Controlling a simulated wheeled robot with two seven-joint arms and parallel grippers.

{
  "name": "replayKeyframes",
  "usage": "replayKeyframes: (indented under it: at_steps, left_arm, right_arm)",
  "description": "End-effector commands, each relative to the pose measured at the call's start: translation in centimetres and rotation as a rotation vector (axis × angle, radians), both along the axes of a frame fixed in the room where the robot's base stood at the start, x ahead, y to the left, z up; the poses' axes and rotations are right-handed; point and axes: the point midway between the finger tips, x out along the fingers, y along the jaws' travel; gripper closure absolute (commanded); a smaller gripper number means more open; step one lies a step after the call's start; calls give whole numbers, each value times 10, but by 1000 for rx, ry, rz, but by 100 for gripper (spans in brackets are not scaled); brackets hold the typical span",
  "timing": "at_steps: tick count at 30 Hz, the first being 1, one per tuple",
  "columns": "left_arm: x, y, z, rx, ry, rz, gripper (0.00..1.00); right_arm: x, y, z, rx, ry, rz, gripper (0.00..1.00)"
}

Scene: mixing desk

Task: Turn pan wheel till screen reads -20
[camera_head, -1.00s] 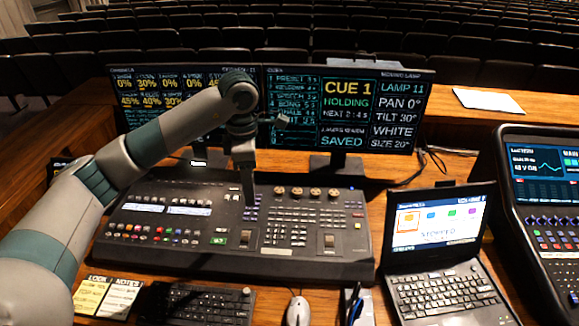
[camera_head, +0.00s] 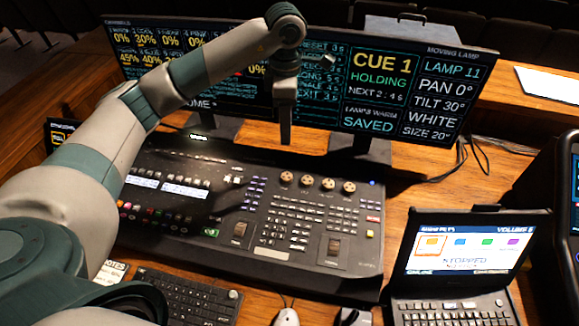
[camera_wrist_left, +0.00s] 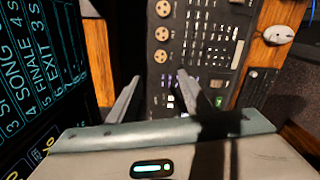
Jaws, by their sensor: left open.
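The screen (camera_head: 440,95) at the right of the monitor pair reads PAN 0°, with TILT 30° below it. The black mixing console (camera_head: 235,215) has a row of several round copper-coloured wheels (camera_head: 307,181) along its upper right. I cannot read which one is pan. Some of the wheels show in the left wrist view (camera_wrist_left: 162,33). My left gripper (camera_head: 285,140) points down above the console's back edge, just above the left end of the row, apart from the wheels. In the left wrist view its fingers (camera_wrist_left: 158,80) are spread and empty. My right gripper is out of view.
Monitors (camera_head: 215,50) stand close behind my left gripper. A laptop (camera_head: 460,250) sits right of the console, with a keyboard (camera_head: 190,297) and a mouse (camera_head: 286,317) in front. Cables (camera_head: 470,150) lie on the desk behind the laptop.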

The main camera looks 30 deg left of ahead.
Motion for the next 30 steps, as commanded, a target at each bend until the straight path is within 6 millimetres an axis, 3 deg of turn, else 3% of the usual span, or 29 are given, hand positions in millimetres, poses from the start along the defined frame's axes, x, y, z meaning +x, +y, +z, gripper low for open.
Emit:
replayKeyframes:
  at_steps: [7, 14, 20, 30]
  left_arm:
    - [0, 0, -1, 0, 0, 0, 54]
    - [-1, 0, -11, 0, 4, 1, 54]
    - [-1, 0, -35, 0, 4, 1, 54]
    - [-1, -1, -95, 0, 5, 2, 54]
  right_arm:
    - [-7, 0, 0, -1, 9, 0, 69]
    - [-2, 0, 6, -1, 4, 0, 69]
    - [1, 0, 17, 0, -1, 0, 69]
    - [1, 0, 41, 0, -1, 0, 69]
